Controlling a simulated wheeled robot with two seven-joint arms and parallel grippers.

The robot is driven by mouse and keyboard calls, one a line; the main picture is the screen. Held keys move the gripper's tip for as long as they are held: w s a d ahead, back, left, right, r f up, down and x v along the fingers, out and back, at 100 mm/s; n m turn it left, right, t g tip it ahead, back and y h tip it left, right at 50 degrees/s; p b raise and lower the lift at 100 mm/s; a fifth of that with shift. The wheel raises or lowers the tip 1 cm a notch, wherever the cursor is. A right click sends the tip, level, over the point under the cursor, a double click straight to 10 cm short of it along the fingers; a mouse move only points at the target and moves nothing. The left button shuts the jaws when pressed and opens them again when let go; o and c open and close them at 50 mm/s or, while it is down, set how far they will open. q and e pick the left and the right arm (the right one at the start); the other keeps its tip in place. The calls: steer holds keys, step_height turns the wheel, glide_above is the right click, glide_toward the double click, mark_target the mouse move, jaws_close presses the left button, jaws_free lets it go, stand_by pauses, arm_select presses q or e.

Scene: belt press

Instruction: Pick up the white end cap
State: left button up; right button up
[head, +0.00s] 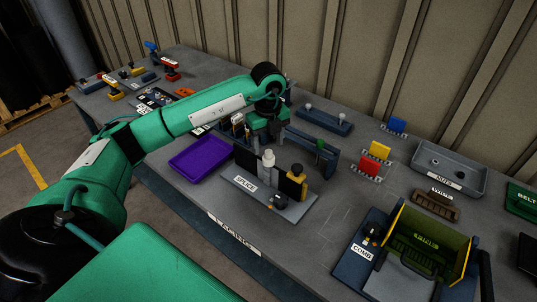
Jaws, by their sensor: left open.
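My left gripper (267,128) is open and hangs below the wrist over the middle of the bench, behind the splice fixture (247,184). Its fingertips are hard to make out against the dark parts around them. I see no clearly marked white end cap. A white, stepped upright piece (268,158) stands at the splice fixture, just in front of and below my left gripper. Two small pale round pieces (309,106) (346,115) sit on a low blue-grey rack (328,122) to the right of the gripper. I cannot tell which is the end cap. My right gripper is not in view.
A purple tray (200,158) lies left of the splice fixture. A blue-grey stand (312,143) rises to the right of the gripper. Red and yellow blocks (376,160), a grey tray (450,165) and the comb fixture (420,245) are further right. The front middle of the bench is clear.

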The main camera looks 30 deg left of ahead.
mark_target(268, 151)
arm_select(q)
steer(key=shift+f, duration=0.55)
steer(key=shift+w+f+p, duration=0.15)
steer(key=shift+f+p, duration=0.2)
steer(key=shift+p, duration=0.15)
steer(key=f, duration=0.1)
steer(key=f+p, duration=0.1)
steer(key=f, duration=0.1)
steer(key=shift+w+a+f+p, duration=0.25)
steer(key=shift+w+a+p, duration=0.05)
steer(key=shift+w+p, duration=0.1)
steer(key=shift+f, duration=0.5)
steer(key=c, duration=1.1)
